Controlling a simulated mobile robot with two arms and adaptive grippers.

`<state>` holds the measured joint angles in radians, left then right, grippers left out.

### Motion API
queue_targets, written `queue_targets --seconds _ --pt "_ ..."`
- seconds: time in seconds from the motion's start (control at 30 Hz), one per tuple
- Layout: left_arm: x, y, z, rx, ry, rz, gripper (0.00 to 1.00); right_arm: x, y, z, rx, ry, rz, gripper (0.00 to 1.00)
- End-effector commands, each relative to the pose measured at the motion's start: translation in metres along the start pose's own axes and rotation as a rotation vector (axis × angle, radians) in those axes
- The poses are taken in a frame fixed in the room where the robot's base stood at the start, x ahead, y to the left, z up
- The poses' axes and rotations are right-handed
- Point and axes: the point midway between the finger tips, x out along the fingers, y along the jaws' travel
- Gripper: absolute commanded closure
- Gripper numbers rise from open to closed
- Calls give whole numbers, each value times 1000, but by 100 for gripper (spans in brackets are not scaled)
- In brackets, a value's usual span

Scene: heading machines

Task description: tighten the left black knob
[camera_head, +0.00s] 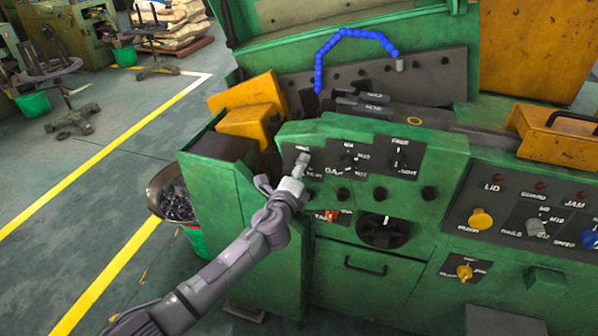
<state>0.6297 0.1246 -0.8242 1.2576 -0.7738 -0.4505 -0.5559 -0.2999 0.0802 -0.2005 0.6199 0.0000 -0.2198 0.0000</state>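The green machine's upper panel carries a row of black knobs with white lettering. The middle knob (348,160) and the right knob (401,155) show clearly. The left knob's place on its dark plate (293,152) is covered by my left gripper (303,161), so the knob itself is hidden. The gripper's tip is at that plate, with the arm coming up from the lower left. The fingers look close together, but I cannot tell whether they hold the knob. My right gripper is not in view.
Small dark buttons (343,195) sit below the knobs, with a large black dial (383,232) lower down. A blue segmented hose (355,33) arches behind the panel. A bin of metal parts (174,197) stands left. The floor beyond is open, with yellow lines.

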Motion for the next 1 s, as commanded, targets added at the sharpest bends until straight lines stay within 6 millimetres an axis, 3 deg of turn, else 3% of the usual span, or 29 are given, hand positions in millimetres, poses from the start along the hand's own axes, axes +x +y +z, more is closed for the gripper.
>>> queue_targets --seconds 0.23,0.5,0.7,1.0 --pt "-20 1 0 0 0 0 34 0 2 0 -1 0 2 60" --pt "-78 2 0 -1 2 1 34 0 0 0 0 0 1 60" --pt "-109 1 0 -1 1 1 34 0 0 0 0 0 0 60" --pt "-120 0 0 1 1 0 34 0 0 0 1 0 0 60"
